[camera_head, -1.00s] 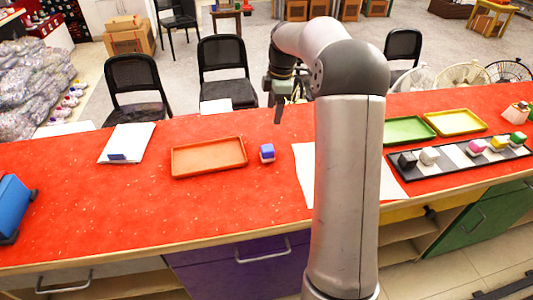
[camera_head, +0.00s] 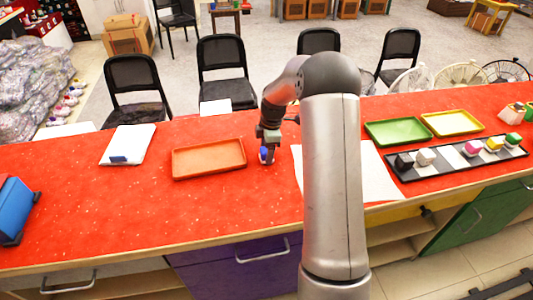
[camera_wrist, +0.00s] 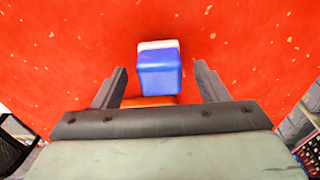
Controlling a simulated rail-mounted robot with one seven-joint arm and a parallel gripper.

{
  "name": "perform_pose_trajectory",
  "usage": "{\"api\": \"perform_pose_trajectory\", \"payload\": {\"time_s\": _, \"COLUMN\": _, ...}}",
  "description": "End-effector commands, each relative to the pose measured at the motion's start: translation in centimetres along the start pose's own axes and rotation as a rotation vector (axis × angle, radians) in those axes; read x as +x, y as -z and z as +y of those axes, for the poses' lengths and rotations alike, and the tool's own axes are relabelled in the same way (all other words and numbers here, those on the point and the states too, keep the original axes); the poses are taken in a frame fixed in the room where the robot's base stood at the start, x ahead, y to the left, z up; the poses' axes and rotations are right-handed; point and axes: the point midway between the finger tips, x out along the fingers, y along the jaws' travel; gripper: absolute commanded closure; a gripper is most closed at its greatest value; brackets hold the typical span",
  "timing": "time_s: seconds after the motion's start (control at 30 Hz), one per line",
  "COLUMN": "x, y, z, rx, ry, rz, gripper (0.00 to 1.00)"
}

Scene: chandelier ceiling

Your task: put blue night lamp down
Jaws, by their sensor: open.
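The blue night lamp (camera_head: 263,154) is a small blue block with a white base. It stands on the red counter just right of the orange tray, partly hidden by my gripper (camera_head: 268,158) in the head view. In the wrist view the lamp (camera_wrist: 160,74) sits between the two dark fingers of my gripper (camera_wrist: 161,68). The fingers are open, with a gap of red counter showing on each side of the lamp.
The orange tray (camera_head: 208,169) is empty. A white sheet (camera_head: 378,185) lies right of the lamp, partly behind my arm. A black-and-grey strip (camera_head: 450,163) holds several small blocks. Green (camera_head: 397,132) and yellow (camera_head: 453,122) trays lie behind.

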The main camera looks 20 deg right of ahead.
Motion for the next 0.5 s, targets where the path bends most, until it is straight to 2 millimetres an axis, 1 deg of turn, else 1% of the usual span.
{"api": "perform_pose_trajectory", "payload": {"time_s": 0.1, "x": 0.81, "y": 0.00, "z": -0.03, "rx": 0.000, "ry": 0.001, "rz": 0.000, "gripper": 0.33}}
{"api": "perform_pose_trajectory", "payload": {"time_s": 0.3, "x": 0.91, "y": -0.01, "z": -0.01, "rx": 0.000, "ry": 0.000, "rz": 0.000, "gripper": 0.33}}
{"api": "perform_pose_trajectory", "payload": {"time_s": 0.33, "x": 0.91, "y": -0.01, "z": -0.01, "rx": 0.000, "ry": 0.000, "rz": 0.000, "gripper": 0.35}}
{"api": "perform_pose_trajectory", "payload": {"time_s": 0.37, "x": 0.91, "y": -0.01, "z": -0.01, "rx": 0.000, "ry": 0.000, "rz": 0.000, "gripper": 0.44}}
{"api": "perform_pose_trajectory", "payload": {"time_s": 0.4, "x": 0.91, "y": -0.01, "z": -0.01, "rx": 0.000, "ry": 0.000, "rz": 0.000, "gripper": 0.55}}
{"api": "perform_pose_trajectory", "payload": {"time_s": 0.5, "x": 0.90, "y": -0.01, "z": -0.01, "rx": 0.000, "ry": 0.000, "rz": 0.000, "gripper": 0.81}}
